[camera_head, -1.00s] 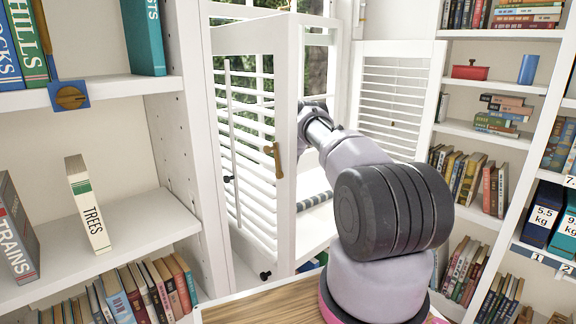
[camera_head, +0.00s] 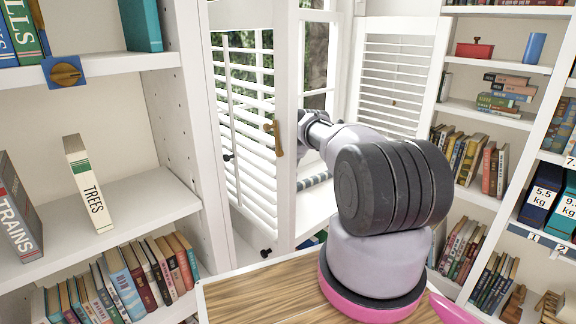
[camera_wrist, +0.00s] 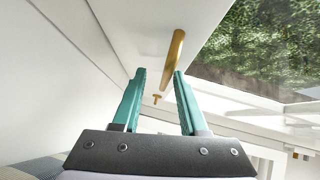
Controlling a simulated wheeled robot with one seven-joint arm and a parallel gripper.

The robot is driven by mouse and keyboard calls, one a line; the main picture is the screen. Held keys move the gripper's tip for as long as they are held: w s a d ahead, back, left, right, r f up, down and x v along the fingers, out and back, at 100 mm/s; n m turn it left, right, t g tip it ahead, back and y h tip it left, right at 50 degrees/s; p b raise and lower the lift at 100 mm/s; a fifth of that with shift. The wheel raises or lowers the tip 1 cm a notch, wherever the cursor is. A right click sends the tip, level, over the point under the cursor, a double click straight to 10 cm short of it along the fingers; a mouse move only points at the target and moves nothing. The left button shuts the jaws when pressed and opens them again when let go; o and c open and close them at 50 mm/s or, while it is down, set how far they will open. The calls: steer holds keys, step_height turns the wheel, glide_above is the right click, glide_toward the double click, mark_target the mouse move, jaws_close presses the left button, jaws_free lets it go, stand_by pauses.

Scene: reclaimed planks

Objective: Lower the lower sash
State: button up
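In the head view the window (camera_head: 315,78) shows between two white louvred shutters, partly hidden by the left shutter and my arm. My gripper is hidden there behind the left shutter. In the wrist view my gripper (camera_wrist: 159,74) has its two teal fingers apart. A brass bar handle (camera_wrist: 175,55) is fixed on a white frame piece (camera_wrist: 130,25) beside clear glass with a hedge behind. The handle's near end appears between the fingertips, closer to the right finger. I cannot tell whether they touch. A smaller brass knob (camera_wrist: 157,98) shows between the fingers.
The left shutter (camera_head: 287,200), with a brown catch (camera_head: 275,138), stands open close to my arm. The right shutter (camera_head: 395,80) is folded back. Bookshelves stand on both sides. A wooden tabletop (camera_head: 255,295) lies below in front.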

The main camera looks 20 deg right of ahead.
steer(key=shift+r, duration=0.1)
steer(key=v, duration=1)
steer(key=shift+s+a, duration=0.2)
steer(key=shift+s, duration=0.15)
